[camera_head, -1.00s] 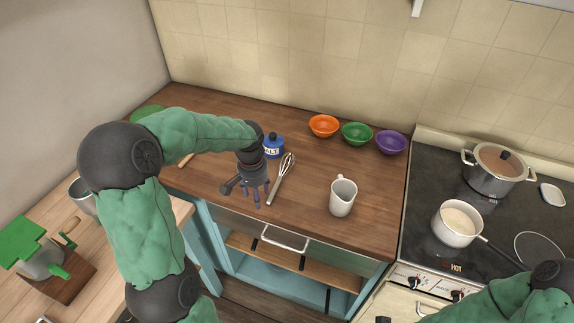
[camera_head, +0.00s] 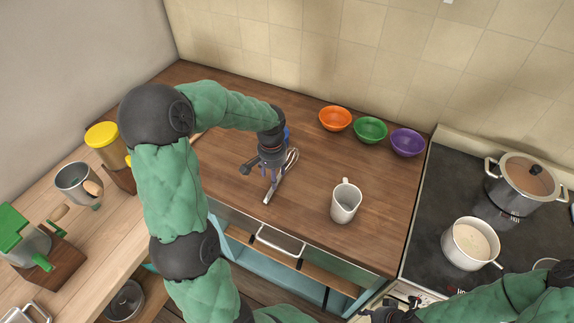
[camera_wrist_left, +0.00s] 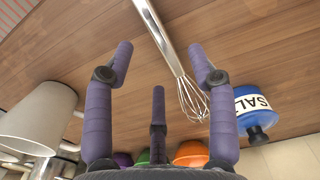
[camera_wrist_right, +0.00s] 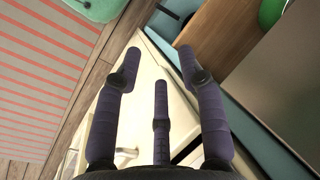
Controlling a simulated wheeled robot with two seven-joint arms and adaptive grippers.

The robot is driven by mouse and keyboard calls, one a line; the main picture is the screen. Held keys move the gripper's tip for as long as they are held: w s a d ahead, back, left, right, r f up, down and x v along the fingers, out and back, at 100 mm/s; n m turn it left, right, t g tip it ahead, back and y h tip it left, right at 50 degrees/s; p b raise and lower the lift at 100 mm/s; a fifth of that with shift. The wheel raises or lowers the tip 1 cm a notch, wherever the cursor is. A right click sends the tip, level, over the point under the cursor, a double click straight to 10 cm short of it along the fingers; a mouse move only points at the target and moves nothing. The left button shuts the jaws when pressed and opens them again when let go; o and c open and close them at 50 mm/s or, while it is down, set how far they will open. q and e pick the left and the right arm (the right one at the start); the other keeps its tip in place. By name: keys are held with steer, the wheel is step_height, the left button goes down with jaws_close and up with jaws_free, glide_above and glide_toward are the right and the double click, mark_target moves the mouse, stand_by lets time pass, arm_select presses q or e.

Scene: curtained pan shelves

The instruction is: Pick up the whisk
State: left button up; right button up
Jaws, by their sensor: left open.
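The whisk (camera_head: 278,184) lies on the wooden counter, its metal handle toward the front edge and its wire head toward the back. In the left wrist view the whisk (camera_wrist_left: 172,55) runs between my spread fingers, its wire head near the right-hand finger. My left gripper (camera_head: 270,188) is open, pointing down right over the whisk, and hides part of it. In the left wrist view the left gripper (camera_wrist_left: 160,75) holds nothing. My right gripper (camera_wrist_right: 160,75) is open and empty, away from the counter top, over a cabinet front and the floor.
A white pitcher (camera_head: 345,203) stands right of the whisk. The blue salt jar (camera_wrist_left: 258,108) is close to the whisk's head. Orange (camera_head: 335,118), green (camera_head: 370,130) and purple (camera_head: 407,142) bowls line the back. A pot (camera_head: 470,243) sits on the stove. Bare counter lies between whisk and pitcher.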

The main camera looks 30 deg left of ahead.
arm_select(q)
steer(key=shift+w+d+f+b, duration=0.1)
steer(key=shift+f+b, duration=0.15)
steer(key=shift+f, duration=1.2)
steer(key=shift+w+f+b, duration=0.1)
steer(key=shift+f+b, duration=0.1)
steer(key=shift+f, duration=1.2)
steer(key=shift+c, duration=0.3)
jaws_close()
